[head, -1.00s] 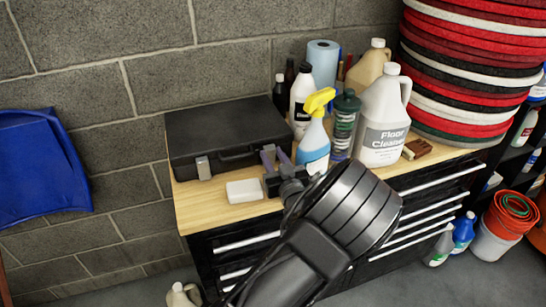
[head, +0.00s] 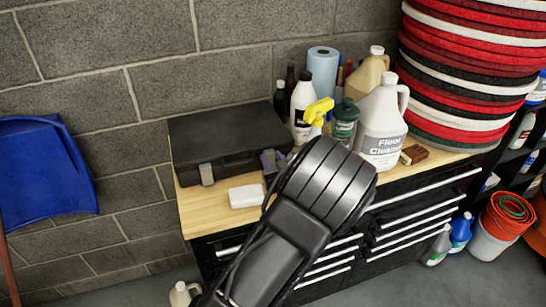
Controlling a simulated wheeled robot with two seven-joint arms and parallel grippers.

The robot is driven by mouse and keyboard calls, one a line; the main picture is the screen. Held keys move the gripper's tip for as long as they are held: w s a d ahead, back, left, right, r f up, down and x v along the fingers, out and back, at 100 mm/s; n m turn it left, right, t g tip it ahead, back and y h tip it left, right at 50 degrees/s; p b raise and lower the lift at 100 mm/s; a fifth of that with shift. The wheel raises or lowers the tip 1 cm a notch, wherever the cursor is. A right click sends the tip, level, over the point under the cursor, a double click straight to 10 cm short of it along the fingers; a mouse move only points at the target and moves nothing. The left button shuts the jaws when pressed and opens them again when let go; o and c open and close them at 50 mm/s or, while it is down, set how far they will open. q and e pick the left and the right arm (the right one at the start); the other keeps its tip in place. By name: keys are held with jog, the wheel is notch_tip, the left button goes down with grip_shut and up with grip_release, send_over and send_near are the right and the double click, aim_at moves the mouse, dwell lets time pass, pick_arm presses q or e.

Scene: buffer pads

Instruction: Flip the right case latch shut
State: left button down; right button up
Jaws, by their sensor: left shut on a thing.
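The black case (head: 225,132) lies with its lid down at the left of the wooden bench top. Its left latch (head: 206,174), a small grey tab, shows on the front face. My left gripper (head: 270,160) is at the right part of the case's front, shut on the right latch. The latch is mostly hidden by the fingers, and its angle cannot be told. My thick black forearm covers the gripper's body and part of the bench. My right gripper is not in view.
A white block (head: 246,196) lies on the bench in front of the case, close to my arm. A yellow-topped spray bottle (head: 318,112), a green bottle (head: 345,122) and a floor cleaner jug (head: 383,125) stand to the right. Red, black and white pads (head: 465,75) are stacked at far right.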

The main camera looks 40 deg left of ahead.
pick_arm(q)
jog(key=c, duration=1)
grip_release()
jog(key=shift+c, duration=0.2)
jog(key=b+v, duration=0.1)
jog(key=v, duration=0.6)
jog(key=shift+s+d, duration=0.25)
jog(key=shift+d, duration=0.05)
